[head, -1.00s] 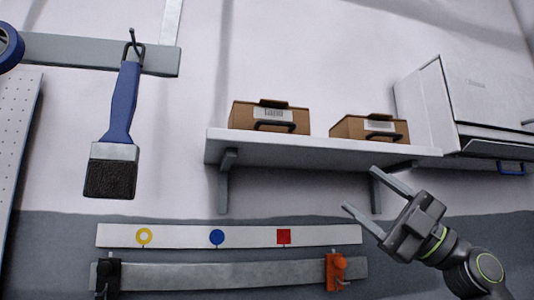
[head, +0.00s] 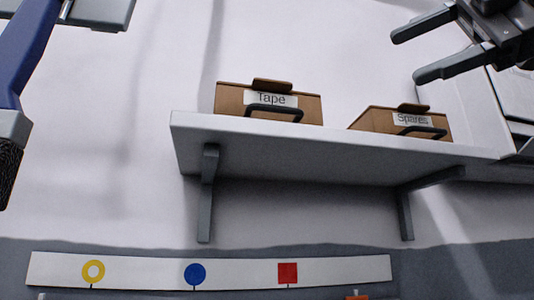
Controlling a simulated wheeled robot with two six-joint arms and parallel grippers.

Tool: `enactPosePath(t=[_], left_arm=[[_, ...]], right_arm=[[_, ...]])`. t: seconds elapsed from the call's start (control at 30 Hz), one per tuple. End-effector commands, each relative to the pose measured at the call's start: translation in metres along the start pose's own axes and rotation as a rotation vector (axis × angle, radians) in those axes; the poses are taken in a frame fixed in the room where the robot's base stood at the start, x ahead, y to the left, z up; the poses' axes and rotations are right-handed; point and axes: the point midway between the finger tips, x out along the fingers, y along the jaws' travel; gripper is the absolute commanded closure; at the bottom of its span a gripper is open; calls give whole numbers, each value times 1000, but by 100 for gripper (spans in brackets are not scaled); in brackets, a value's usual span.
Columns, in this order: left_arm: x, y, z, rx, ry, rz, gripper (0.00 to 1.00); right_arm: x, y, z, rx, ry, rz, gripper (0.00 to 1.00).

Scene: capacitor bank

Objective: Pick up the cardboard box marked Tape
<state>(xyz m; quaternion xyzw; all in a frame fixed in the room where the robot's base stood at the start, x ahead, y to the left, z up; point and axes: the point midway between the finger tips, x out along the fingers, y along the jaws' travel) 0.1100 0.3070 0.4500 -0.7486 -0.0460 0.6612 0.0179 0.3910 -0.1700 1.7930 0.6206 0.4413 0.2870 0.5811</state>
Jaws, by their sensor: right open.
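The cardboard box marked Tape (head: 233,99) sits on the left part of a white wall shelf (head: 260,131). It is brown, with a white label, a dark handle on its front and a brown tab on top. A similar box marked Spares (head: 375,118) sits to its right on the same shelf. My right gripper (head: 405,55) is open and empty, at the upper right. In the picture it is above the Spares box and to the right of the Tape box, touching neither. My left gripper is out of view.
Grey brackets (head: 207,195) hold the shelf from below. A blue-handled brush (head: 20,50) hangs at the left edge. A metal cabinet (head: 510,100) stands at the right. A white strip (head: 140,272) with coloured marks is below. The wall above the Tape box is clear.

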Motion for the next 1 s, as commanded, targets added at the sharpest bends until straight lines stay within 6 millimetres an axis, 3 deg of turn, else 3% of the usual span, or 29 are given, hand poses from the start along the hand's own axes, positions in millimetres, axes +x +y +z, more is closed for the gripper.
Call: enactPosePath(t=[0.13,0.4,0.47,0.6,0.8,1.0], left_arm=[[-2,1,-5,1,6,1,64],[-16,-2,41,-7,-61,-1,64],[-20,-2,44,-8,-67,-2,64],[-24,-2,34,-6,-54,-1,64],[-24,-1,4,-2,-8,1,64],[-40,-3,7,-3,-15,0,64]], right_arm=[[15,0,-3,-1,-4,-6,38],[75,1,-3,-1,-1,-6,38],[87,2,-3,-1,-1,-6,38],[109,2,-3,-2,-1,-4,38],[122,1,-4,-3,-1,-3,38],[149,2,-8,-4,0,-4,38]])
